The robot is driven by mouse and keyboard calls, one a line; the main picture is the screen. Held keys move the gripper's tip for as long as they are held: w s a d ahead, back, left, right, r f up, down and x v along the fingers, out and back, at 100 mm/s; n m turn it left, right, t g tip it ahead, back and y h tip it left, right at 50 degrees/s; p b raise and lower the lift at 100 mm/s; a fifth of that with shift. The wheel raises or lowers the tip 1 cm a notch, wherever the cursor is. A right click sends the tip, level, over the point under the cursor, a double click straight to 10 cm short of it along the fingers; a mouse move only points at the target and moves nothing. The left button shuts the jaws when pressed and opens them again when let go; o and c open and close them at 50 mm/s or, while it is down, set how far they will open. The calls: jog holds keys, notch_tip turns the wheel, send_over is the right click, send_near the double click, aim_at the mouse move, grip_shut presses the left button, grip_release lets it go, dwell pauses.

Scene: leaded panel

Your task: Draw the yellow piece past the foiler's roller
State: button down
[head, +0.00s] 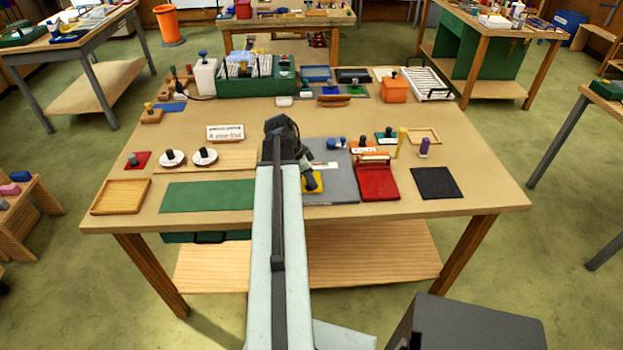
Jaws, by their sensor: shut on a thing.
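The yellow piece (318,188) is a small flat square on the grey mat (343,190) at the middle of the table. My gripper (310,184) reaches down over it from the upper left and is shut on it; the fingertips are small and partly hidden by my arm. A red device (377,184) with an orange-red upper part (371,157) stands just right of the piece and looks like the foiler. Its roller cannot be made out clearly. The piece lies apart from the red device, to its left.
A dark square mat (436,183) lies right of the red device. A green mat (207,196) and a wooden tray (121,196) lie at the left front. Small knobbed blocks (386,138) stand behind the device. A green rack (257,85) stands at the back.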

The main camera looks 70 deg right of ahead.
jog(key=shift+w+a, duration=0.1)
jog(key=shift+w, duration=0.3)
jog(key=shift+w+a, duration=0.15)
jog(key=shift+w, duration=0.4)
jog(key=shift+s+a, duration=0.25)
jog(key=shift+a, duration=0.3)
jog(key=shift+s+a, duration=0.2)
jog(key=shift+a, duration=0.3)
jog(key=a+r+p, duration=0.2)
jog(key=r+p, duration=0.1)
jog(key=s+r+p, duration=0.1)
jog(key=r+p, duration=0.1)
jog(key=shift+a+r, duration=0.1)
jog(key=shift+a, duration=0.3)
notch_tip(320, 180, down, 2)
jog(key=shift+f+b, duration=0.25)
jog(key=shift+b, duration=0.9)
jog(key=shift+r, duration=0.25)
jog(key=shift+s, duration=0.1)
